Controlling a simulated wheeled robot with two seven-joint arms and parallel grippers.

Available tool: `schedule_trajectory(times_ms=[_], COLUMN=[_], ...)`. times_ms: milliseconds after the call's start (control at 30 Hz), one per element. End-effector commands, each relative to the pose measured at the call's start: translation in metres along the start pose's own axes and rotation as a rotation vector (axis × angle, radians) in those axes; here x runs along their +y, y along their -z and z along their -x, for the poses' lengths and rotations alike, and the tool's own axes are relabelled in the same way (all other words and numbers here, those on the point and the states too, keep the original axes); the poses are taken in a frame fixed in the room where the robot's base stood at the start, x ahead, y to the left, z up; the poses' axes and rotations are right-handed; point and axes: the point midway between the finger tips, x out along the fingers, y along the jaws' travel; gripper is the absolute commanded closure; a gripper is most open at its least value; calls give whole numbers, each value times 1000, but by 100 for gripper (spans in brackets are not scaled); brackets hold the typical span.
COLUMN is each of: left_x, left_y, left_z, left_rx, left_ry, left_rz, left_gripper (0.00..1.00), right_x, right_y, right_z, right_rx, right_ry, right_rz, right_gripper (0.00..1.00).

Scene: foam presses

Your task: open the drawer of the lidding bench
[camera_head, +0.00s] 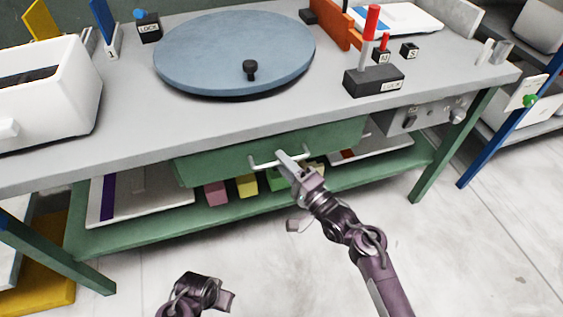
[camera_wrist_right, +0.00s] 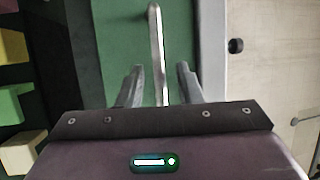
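The lidding bench (camera_head: 130,142) has a grey top and green legs. Its drawer has a green front (camera_head: 225,160) under the bench top, with a pale bar handle (camera_head: 265,164). The front sits close under the top, with no opening visible above it. My right gripper (camera_head: 290,162) is at the handle. In the right wrist view the handle (camera_wrist_right: 155,35) runs between the fingers of my right gripper (camera_wrist_right: 160,85), with a gap on each side, so it is open around the bar. My left gripper (camera_head: 225,299) is low at the bottom edge, away from the bench; its fingers are unclear.
On the bench top are a blue round turntable (camera_head: 215,50), a white bin (camera_head: 45,100) and a lever box (camera_head: 373,80). A lower green shelf (camera_head: 150,232) holds coloured blocks and flat panels. The floor in front is clear.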

Motion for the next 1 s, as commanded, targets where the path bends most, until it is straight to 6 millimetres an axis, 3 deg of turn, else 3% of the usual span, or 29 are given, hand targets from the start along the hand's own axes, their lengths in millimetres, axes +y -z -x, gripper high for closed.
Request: schedule_trajectory(times_ms=[133, 400, 667, 1000], left_x=[1, 1, 1, 1], left_y=[0, 1, 1, 1], left_z=[3, 4, 4, 4], left_rx=[-2, -1, -1, -1], left_ry=[-1, -1, -1, -1], left_rz=[-2, -2, -2, -2], left_gripper=[64, 64, 64, 64], right_x=[1, 0, 1, 1], right_y=[0, 0, 0, 0], right_z=[-10, -12, -11, -11], right_rx=[1, 1, 1, 1], right_ry=[-1, -2, -2, -3], right_rz=[0, 0, 0, 0], right_gripper=[68, 68, 100, 100])
